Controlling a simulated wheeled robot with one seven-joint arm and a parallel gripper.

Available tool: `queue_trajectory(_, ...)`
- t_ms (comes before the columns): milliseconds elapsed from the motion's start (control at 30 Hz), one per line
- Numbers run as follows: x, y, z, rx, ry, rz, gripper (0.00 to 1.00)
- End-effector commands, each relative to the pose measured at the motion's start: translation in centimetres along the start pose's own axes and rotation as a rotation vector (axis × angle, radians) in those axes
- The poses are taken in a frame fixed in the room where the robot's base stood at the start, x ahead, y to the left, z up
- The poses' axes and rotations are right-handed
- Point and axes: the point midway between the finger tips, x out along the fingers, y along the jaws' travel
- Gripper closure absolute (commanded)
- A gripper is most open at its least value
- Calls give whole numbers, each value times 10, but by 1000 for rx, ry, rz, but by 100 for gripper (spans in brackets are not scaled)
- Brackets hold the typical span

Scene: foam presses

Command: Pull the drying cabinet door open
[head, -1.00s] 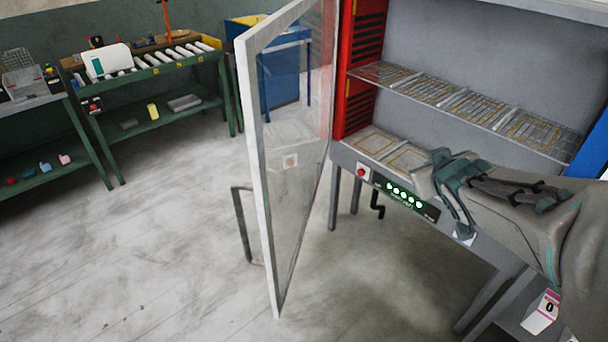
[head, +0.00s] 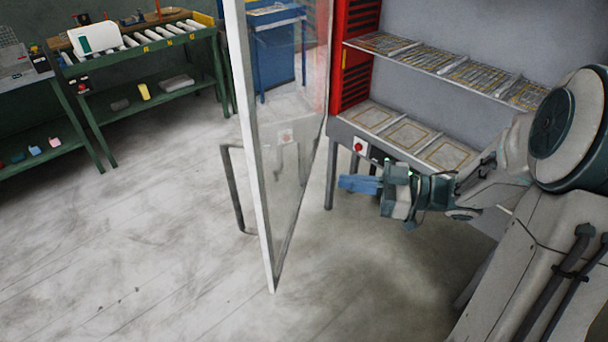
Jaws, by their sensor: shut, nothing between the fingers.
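The drying cabinet door (head: 285,170), a glass pane in a white frame, stands swung well open on the left side of the cabinet. Its dark bar handle (head: 232,190) is on the door's far left face. The drying cabinet (head: 359,60) shows a red slotted side wall inside, a wire shelf and a lower deck with framed panels. My gripper (head: 345,184), with blue fingers, is shut and empty. It points left in front of the cabinet's lower front edge, to the right of the door pane and apart from it. The handle is on the other side of the pane.
A green roller conveyor bench (head: 150,45) stands at the back left, with another green bench (head: 35,85) beside it. A blue table (head: 275,60) is behind the door. The grey floor (head: 150,250) left of the door is clear.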

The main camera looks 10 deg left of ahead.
Motion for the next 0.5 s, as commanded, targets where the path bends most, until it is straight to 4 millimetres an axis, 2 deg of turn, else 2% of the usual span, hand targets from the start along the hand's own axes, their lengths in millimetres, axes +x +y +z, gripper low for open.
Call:
queue_trajectory(167, 25, -2, -2, 2, 3, -7, 100)
queue_trajectory(500, 98, -2, -2, 2, 1, -6, 100)
